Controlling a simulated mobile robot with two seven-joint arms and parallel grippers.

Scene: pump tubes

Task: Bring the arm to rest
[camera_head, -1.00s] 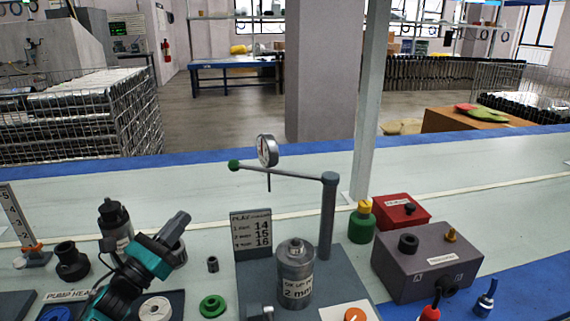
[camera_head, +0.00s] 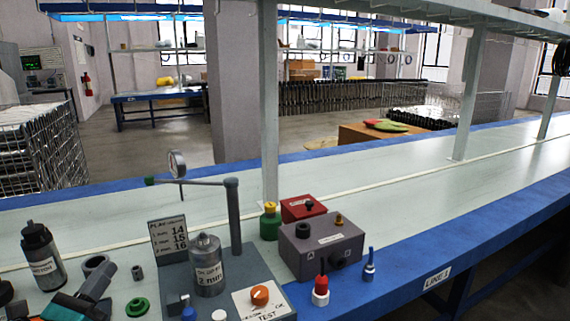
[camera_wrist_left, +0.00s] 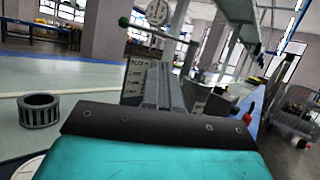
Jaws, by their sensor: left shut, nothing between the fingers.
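My left gripper (camera_head: 103,274) shows at the lower left of the head view, its teal body (camera_head: 62,308) cut by the bottom edge. Its grey fingers are together with nothing between them. They overlap a grey ring (camera_head: 92,263) in the picture; whether they touch it I cannot tell. In the left wrist view the shut fingers (camera_wrist_left: 160,84) point away over the bench. A dark ribbed ring (camera_wrist_left: 39,111) lies left of them. My right gripper is in neither view.
A test stand with a dial gauge (camera_head: 177,164), a grey cylinder (camera_head: 207,266) and an orange knob (camera_head: 260,295) stands right of the gripper. A black bottle (camera_head: 42,257) stands left. A green ring (camera_head: 137,307) and a grey box (camera_head: 322,247) are nearby. The bench's far right is clear.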

